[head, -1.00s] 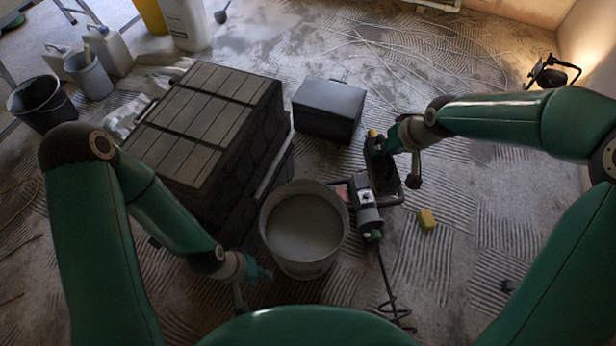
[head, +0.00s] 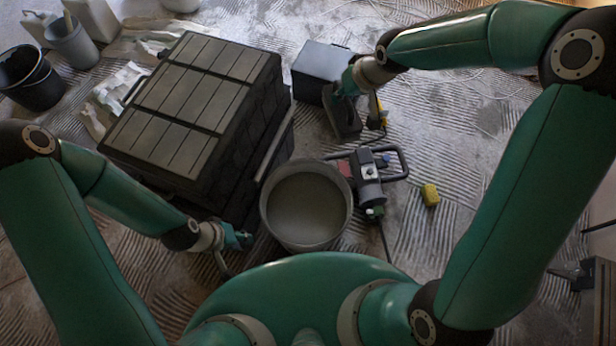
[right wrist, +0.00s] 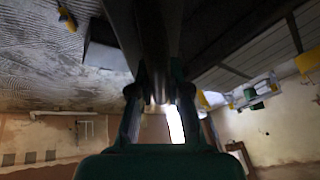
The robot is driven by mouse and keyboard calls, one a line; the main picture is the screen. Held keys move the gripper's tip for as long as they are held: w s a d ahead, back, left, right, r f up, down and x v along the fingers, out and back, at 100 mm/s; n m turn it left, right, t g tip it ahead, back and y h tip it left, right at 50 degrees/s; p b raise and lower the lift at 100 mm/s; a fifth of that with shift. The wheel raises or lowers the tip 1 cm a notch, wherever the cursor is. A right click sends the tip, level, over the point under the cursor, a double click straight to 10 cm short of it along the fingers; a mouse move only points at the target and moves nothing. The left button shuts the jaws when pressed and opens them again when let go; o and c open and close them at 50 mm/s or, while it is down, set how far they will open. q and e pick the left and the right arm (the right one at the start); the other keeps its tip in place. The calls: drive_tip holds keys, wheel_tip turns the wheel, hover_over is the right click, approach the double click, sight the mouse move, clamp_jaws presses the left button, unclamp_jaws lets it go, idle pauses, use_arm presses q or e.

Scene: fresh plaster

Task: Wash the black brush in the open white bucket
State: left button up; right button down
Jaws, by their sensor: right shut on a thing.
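The open bucket (head: 264,212), pale grey with grey liquid inside, stands on the floor in the middle of the head view. My right gripper (head: 346,88) is shut on the black brush (head: 344,122), a dark flat block hanging below it beyond the bucket, apart from it. In the right wrist view, a dark long shape (right wrist: 152,35) runs up from between the fingers of my right gripper (right wrist: 160,95); its details are too dark to tell. My left gripper (head: 240,240) is low beside the bucket's left side; its jaw state is unclear.
A large black case (head: 195,105) stands left of the bucket. A smaller black box (head: 312,68) is behind the brush. A power mixer (head: 369,180) with handles lies right of the bucket, near a yellow sponge (head: 430,194). Buckets (head: 32,85) stand far left. Ridged floor at right is mostly clear.

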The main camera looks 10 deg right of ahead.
drive_tip(key=s+a+f+n+g+y+b, duration=0.1)
drive_tip(key=s+a+f+n+b, duration=0.2)
drive_tip(key=f+b, duration=0.55)
drive_tip(key=s+a+f+n+g+y+b, duration=0.15)
drive_tip(key=a+f+n+b, duration=0.35)
drive_tip(key=f, duration=0.6)
drive_tip(key=s+a+f+n+g+b, duration=0.1)
drive_tip(key=s+a+f+n+b, duration=0.15)
drive_tip(key=f+b, duration=0.65)
wheel_tip(320, 180, down, 21)
drive_tip(key=b, duration=1.6)
drive_tip(key=shift+w+f+b, duration=0.15)
drive_tip(key=shift+w+b, duration=0.05)
drive_tip(key=shift+b, duration=0.2)
